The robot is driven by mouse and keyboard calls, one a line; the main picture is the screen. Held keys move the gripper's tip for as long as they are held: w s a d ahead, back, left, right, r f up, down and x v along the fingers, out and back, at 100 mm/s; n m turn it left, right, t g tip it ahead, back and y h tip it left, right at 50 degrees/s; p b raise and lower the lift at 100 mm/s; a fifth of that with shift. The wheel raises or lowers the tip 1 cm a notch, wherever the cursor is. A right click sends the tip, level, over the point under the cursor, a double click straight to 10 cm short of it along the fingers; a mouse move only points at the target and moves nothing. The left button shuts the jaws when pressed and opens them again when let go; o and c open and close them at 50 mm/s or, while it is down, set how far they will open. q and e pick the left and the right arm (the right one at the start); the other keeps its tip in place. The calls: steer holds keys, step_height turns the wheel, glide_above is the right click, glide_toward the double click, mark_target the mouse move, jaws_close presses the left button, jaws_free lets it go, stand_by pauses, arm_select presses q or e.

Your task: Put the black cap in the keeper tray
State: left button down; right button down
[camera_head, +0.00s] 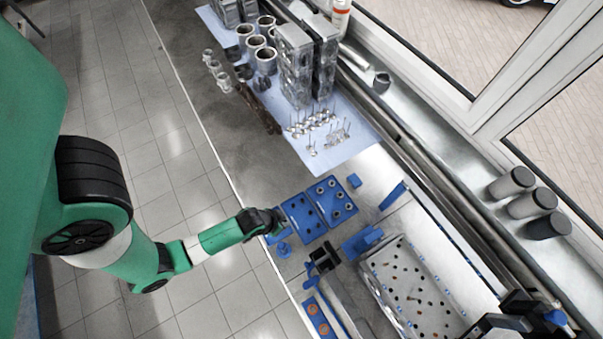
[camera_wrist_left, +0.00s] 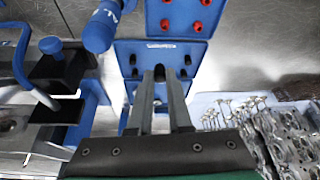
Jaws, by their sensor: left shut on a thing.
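My left gripper (camera_head: 277,219) is at the left edge of a pair of blue plates. In the left wrist view its two grey fingers (camera_wrist_left: 160,75) are nearly together over the nearer plate. They are shut on a small dark piece, probably the black cap (camera_wrist_left: 159,73), mostly hidden between the tips. I cannot tell which plate is the keeper tray. My right gripper is not seen.
A black clamp-like fixture (camera_head: 323,257) stands just below the plates, with a blue piece (camera_head: 361,242) to its right. A metal perforated tray (camera_head: 415,290) lies lower right. Valves (camera_head: 315,123) and engine parts stand on a pale mat (camera_head: 350,150) above. Bare bench (camera_head: 265,178) lies up-left of the plates.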

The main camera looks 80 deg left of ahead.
arm_select(q)
steer(key=b, duration=0.5)
glide_toward(302, 218)
steer(key=shift+w+a+f, duration=0.25)
steer(key=shift+w+f, duration=0.3)
steer(key=shift+f, duration=0.15)
steer(key=shift+w+a+f+p, duration=0.25)
steer(key=shift+w+p, duration=0.1)
steer(key=shift+w, duration=0.15)
steer(key=shift+w+f+b, duration=0.15)
steer(key=shift+f+b, duration=0.45)
steer(key=shift+f, duration=1.15)
steer(key=shift+f, duration=0.15)
steer(key=c, duration=0.8)
jaws_free()
steer(key=shift+c, duration=0.2)
